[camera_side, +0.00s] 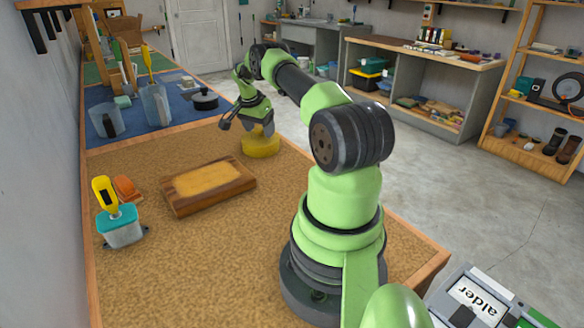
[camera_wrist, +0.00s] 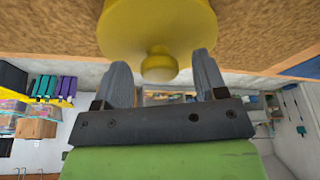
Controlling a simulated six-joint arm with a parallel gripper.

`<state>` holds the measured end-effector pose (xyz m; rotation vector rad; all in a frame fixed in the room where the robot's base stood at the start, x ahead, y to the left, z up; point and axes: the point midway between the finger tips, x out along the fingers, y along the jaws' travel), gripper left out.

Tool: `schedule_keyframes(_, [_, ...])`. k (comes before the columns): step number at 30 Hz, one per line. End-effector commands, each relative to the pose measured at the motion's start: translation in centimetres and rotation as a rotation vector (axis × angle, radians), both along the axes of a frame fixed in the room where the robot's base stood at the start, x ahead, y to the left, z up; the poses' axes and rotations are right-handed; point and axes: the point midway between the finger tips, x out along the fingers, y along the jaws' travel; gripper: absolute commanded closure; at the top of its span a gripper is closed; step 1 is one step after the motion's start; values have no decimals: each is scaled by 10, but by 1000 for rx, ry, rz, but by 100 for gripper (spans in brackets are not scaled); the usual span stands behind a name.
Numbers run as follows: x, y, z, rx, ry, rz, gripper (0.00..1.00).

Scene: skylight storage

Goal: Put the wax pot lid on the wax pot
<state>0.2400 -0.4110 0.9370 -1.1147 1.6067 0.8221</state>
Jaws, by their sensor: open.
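A yellow round piece with a knob, which looks like the wax pot lid (camera_side: 261,146), rests on the cork-brown bench top near its far right edge. In the wrist view the lid (camera_wrist: 158,22) shows a wide disc with the small knob between my fingers. My gripper (camera_side: 245,126) is over it, pointing down. My gripper (camera_wrist: 161,64) is open, with a finger on each side of the knob and gaps visible. A dark round pot with a handle, seemingly the wax pot (camera_side: 204,99), stands on the blue mat beyond. I cannot tell whether its top is open.
A wooden block (camera_side: 208,185) with a pale top lies on the bench. A teal-topped container (camera_side: 121,225) with a yellow tool and an orange object (camera_side: 127,188) are at the left. Clear tubs (camera_side: 156,104) stand on the blue mat (camera_side: 128,136), left of the dark pot.

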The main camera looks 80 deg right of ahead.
Motion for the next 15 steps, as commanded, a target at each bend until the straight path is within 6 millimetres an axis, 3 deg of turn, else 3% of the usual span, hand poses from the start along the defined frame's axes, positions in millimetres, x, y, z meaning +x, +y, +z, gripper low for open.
schedule_keyframes(15, [1,1,5,-1,-1,0,35])
